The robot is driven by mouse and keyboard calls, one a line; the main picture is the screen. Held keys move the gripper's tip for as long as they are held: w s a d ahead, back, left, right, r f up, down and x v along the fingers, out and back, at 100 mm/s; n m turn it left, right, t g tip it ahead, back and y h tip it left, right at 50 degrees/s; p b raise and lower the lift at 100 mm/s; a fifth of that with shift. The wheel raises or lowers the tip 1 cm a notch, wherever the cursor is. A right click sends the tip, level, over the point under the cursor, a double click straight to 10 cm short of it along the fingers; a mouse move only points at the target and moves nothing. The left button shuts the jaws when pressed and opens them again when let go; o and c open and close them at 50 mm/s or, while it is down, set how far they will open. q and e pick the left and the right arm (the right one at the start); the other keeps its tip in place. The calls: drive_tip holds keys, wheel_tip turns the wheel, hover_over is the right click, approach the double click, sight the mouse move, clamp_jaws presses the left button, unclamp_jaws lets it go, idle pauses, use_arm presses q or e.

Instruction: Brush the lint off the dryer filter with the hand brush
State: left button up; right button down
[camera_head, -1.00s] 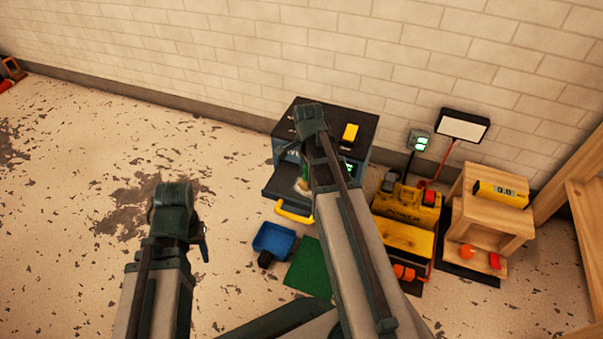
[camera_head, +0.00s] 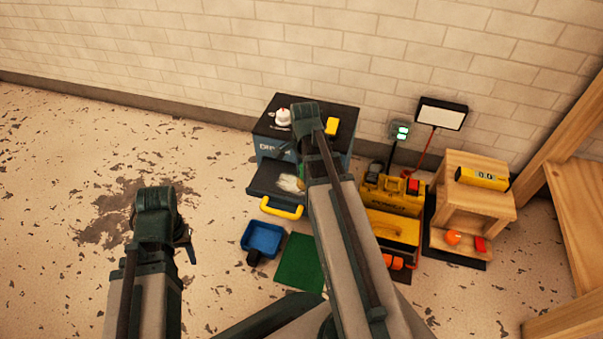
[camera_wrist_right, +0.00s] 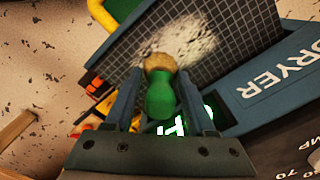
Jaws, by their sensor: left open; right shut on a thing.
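The dryer filter (camera_head: 262,178) is a dark mesh tray with a yellow handle (camera_head: 281,209), sticking out from the front of the dryer (camera_head: 268,146). Whitish lint (camera_head: 290,183) lies on its mesh; the right wrist view shows it as a pale patch (camera_wrist_right: 190,42). My right gripper (camera_wrist_right: 160,98) is shut on the hand brush (camera_wrist_right: 160,92), which has a green handle and tan bristles. The bristles are at the edge of the lint patch; I cannot tell whether they touch. In the head view my right forearm hides most of this gripper. My left gripper (camera_head: 187,245) is open, well left of the filter.
A blue dustpan (camera_head: 263,238) and a green mat (camera_head: 300,263) lie on the floor before the dryer. A yellow toolbox (camera_head: 392,225) and a wooden stand (camera_head: 475,195) are to the right. The brick wall (camera_head: 180,60) is behind; the left floor is open.

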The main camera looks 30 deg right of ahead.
drive_tip(key=shift+s+d+r, duration=0.1)
drive_tip(key=shift+s+d, duration=1.1)
drive_tip(key=shift+s, duration=0.15)
drive_tip(key=shift+w+a, duration=0.1)
drive_tip(key=shift+w, duration=0.05)
drive_tip(key=shift+w+a, duration=1.25)
drive_tip(key=shift+w, duration=0.1)
drive_tip(key=shift+w, duration=0.1)
drive_tip(key=shift+w+a, duration=1.2)
drive_tip(key=shift+w, duration=0.15)
drive_tip(key=shift+a, duration=0.1)
